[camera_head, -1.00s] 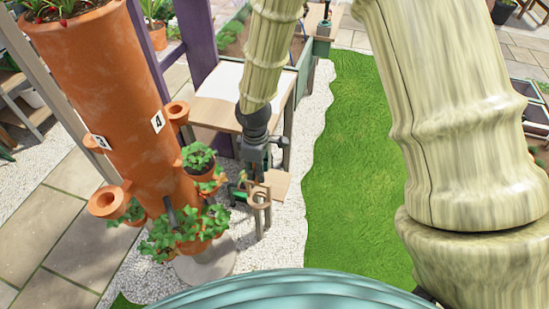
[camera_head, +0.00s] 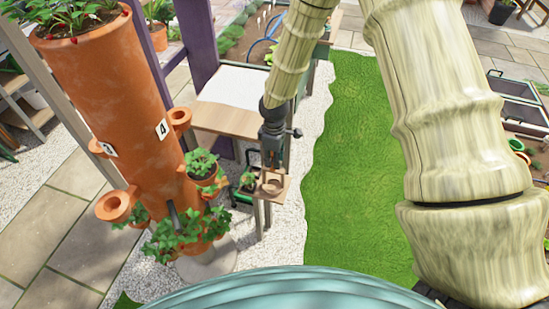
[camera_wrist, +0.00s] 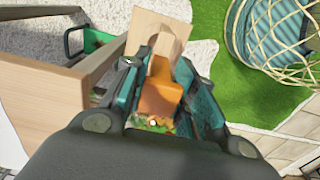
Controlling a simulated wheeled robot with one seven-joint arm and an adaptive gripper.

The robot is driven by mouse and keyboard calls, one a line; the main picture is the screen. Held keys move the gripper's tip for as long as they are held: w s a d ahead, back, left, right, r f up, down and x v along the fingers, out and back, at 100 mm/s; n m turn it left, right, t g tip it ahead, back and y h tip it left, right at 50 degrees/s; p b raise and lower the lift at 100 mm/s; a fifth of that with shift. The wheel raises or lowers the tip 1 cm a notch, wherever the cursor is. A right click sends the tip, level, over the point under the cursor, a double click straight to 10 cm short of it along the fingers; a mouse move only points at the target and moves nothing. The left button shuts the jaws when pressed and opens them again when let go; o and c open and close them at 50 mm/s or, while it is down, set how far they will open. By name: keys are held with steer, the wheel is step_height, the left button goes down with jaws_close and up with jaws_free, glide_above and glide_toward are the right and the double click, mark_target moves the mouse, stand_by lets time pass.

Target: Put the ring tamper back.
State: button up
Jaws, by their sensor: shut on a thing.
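My gripper (camera_head: 271,163) is shut on the ring tamper (camera_head: 272,184), a pale wooden piece with a ring-like lower end, in the head view. It hangs below the fingers, in front of or over a small wooden shelf (camera_head: 286,188) beside the bench. I cannot tell whether it touches the shelf. In the wrist view an orange-brown wooden part of the tamper (camera_wrist: 160,97) shows between the green-padded fingers of my gripper (camera_wrist: 160,72). A pale wooden board (camera_wrist: 160,28) lies beyond it. The fingers hide part of the tamper.
A bench with a wooden top (camera_head: 228,119) stands behind and left of my gripper. A tall terracotta planter (camera_head: 110,85) with side cups and leafy plants is at left. Grass (camera_head: 360,170) at right is open.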

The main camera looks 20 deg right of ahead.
steer(key=shift+f, duration=0.55)
steer(key=shift+f, duration=0.15)
steer(key=o, duration=1)
steer(key=shift+r+b, duration=1.2)
steer(key=shift+r, duration=4.95)
